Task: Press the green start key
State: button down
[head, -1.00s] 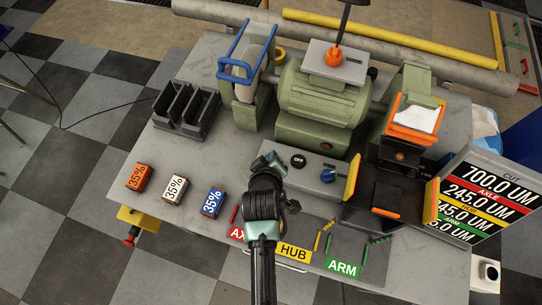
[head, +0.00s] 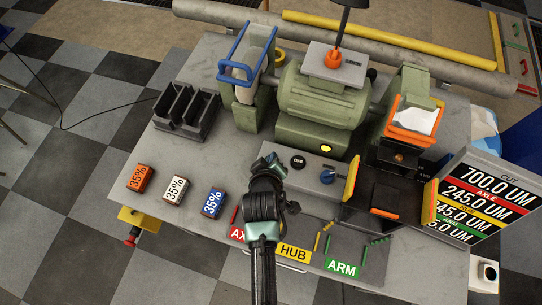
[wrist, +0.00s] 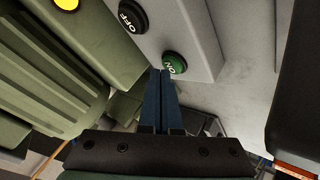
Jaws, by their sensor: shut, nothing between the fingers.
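The green start key (wrist: 174,65), marked ON, sits on the grey control box in the wrist view. My shut, empty gripper (wrist: 160,73) has its blue fingertips right at the key's edge; I cannot tell whether they touch it. In the head view my gripper (head: 270,162) is over the left end of the control box and hides the green key. The black OFF key (head: 298,161) is just right of it and also shows in the wrist view (wrist: 132,16). A round lamp (head: 326,149) on the green machine glows yellow.
A blue knob (head: 327,176) is on the control box, right of the OFF key. The green grinder (head: 322,95) stands behind. Orange, white and blue 35% blocks (head: 175,189) lie to the left, with clear bench around them. A black fixture (head: 385,190) is to the right.

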notch_tip(320, 180, up, 6)
jog(key=p, duration=0.6)
jog(key=shift+r, duration=0.1)
dwell(0.7)
